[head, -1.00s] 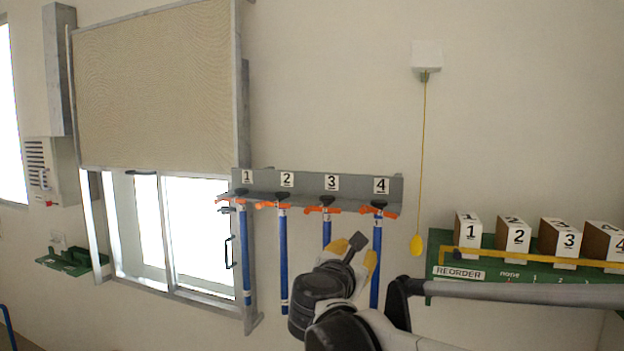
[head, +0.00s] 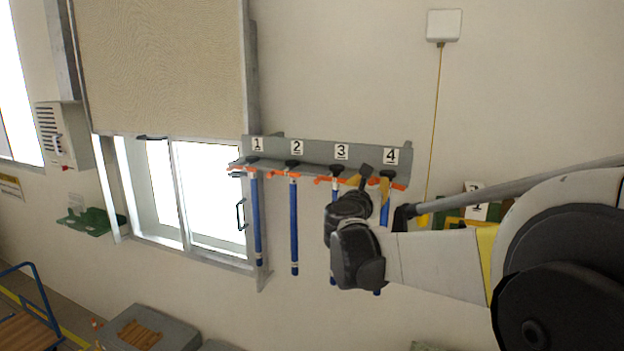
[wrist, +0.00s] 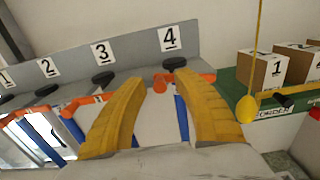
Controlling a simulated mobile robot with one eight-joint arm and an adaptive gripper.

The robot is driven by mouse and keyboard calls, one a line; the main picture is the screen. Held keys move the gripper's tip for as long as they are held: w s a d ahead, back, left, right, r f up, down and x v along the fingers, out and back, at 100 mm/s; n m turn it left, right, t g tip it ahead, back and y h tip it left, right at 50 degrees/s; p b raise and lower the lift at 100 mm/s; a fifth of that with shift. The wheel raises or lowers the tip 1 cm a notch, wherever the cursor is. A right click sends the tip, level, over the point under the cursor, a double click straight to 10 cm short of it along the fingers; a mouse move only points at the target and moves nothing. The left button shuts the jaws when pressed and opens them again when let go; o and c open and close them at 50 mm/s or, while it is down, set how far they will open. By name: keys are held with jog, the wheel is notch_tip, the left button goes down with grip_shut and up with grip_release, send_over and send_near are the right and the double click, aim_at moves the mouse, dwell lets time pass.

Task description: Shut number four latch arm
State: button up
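A grey rack (head: 300,151) on the wall carries number plates 1 to 4, with blue rods hanging below and orange latch arms at each place. The number 4 plate (head: 391,156) is at the rack's right end, and also shows in the wrist view (wrist: 171,38). The number four latch arm (wrist: 208,77) is orange, below a black knob (wrist: 175,63); part of it appears between my fingertips. I cannot tell whether they touch. My gripper (wrist: 160,80) has yellow fingers spread apart, open, in front of place 4. In the head view my arm partly hides the rods at 3 and 4.
A yellow pull cord (wrist: 247,107) hangs just right of place 4. Numbered boxes (wrist: 262,70) stand on a green shelf beyond it. The number three latch arm (wrist: 82,103) is close on the left. A window (head: 208,190) lies further left.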

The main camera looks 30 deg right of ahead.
grip_shut()
jog(key=shift+f+n+b, duration=0.7)
jog(key=shift+b, duration=0.25)
jog(key=shift+f+n+b, duration=0.15)
jog(key=shift+n+b, duration=0.15)
jog(key=shift+n, duration=0.3)
grip_release()
